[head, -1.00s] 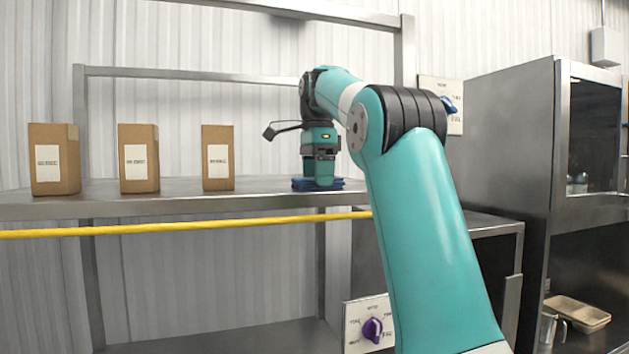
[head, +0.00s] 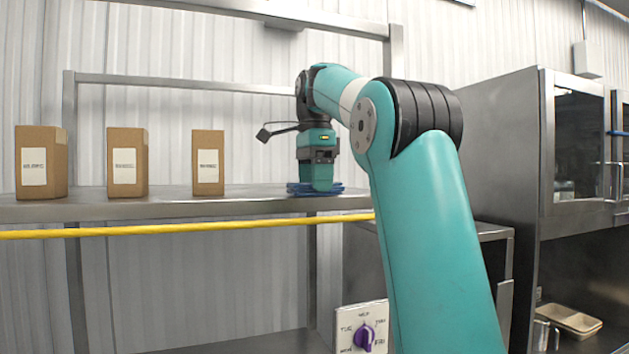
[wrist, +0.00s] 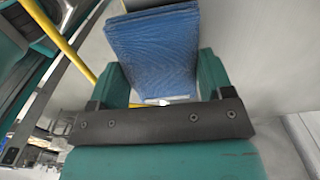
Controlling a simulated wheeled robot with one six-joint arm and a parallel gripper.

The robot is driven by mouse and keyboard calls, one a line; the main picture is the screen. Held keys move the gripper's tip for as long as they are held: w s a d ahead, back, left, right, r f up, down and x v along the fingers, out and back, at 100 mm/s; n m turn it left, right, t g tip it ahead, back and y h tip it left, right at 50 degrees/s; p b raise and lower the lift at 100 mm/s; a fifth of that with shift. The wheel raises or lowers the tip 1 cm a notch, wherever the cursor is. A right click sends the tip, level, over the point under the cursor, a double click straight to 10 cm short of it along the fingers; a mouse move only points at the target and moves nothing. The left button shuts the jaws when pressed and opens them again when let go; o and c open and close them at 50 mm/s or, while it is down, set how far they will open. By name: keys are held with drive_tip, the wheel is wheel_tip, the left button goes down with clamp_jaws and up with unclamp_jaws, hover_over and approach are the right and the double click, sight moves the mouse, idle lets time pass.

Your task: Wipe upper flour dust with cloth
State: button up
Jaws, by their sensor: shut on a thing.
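A folded blue cloth (head: 302,189) lies flat on the upper steel shelf (head: 245,204), right of the cardboard boxes. My gripper (head: 318,186) points down and is shut on the cloth, pressing it against the shelf surface. In the wrist view the blue cloth (wrist: 155,50) shows between and beyond the green fingers of my gripper (wrist: 160,90). I cannot make out any flour dust on the shelf in either view.
Three labelled cardboard boxes (head: 42,162) stand in a row on the shelf's left part. A yellow bar (head: 190,228) runs along below the shelf's front edge. A steel cabinet (head: 500,150) stands to the right. The shelf between the right box and the cloth is clear.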

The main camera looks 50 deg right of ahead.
drive_tip(key=shift+r+p, duration=3.1)
drive_tip(key=shift+p, duration=0.3)
drive_tip(key=shift+f, duration=0.1)
drive_tip(key=shift+r+p, duration=0.3)
drive_tip(key=shift+r, duration=1.2)
